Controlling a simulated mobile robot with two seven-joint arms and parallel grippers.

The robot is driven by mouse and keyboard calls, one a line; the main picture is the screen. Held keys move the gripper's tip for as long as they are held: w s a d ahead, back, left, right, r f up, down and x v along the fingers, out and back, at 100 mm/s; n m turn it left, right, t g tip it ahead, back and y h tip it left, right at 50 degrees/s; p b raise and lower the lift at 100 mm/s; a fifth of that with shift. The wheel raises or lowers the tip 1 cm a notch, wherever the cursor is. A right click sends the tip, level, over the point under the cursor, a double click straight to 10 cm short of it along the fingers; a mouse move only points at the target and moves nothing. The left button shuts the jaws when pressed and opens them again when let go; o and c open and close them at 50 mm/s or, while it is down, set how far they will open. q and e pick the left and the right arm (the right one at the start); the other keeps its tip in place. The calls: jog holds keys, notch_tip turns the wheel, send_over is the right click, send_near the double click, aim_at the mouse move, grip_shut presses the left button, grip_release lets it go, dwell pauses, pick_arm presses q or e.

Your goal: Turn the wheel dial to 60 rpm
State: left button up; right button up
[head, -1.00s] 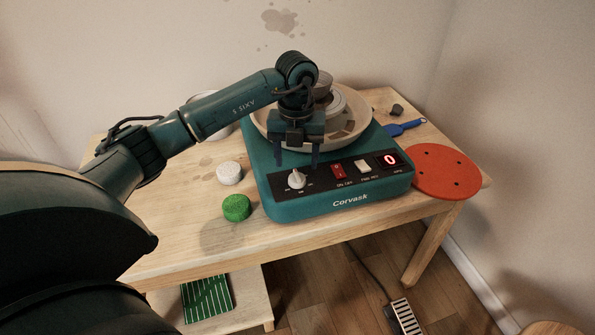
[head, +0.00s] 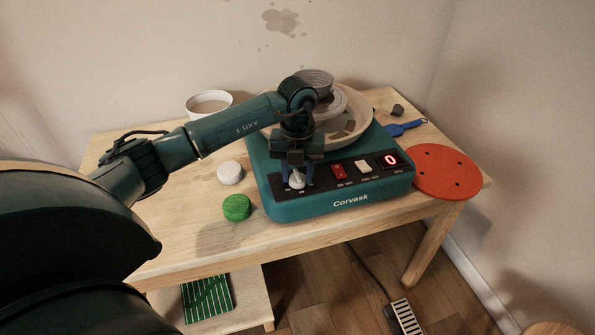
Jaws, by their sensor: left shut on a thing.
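The teal pottery wheel (head: 290,210) stands on the wooden table, with "Corvask" on its front. The white dial knob (head: 297,180) is on the left of its black panel. My left gripper (head: 297,184) points down over the dial, its blue fingers on both sides of the knob, shut on it. The fingers and wrist hide part of the dial's markings. The red display (head: 390,160) reads 0. A red switch (head: 339,172) and a white switch (head: 363,166) sit between dial and display. My right gripper is not in view.
A green round sponge (head: 237,207) and a white round piece (head: 230,173) lie left of the wheel. A white bowl (head: 209,104) stands behind my arm. An orange disc (head: 446,172) and a blue tool (head: 404,128) lie to the right.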

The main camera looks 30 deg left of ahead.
pick_arm(q)
jog(key=c, duration=0.4)
jog(key=shift+o, duration=0.2)
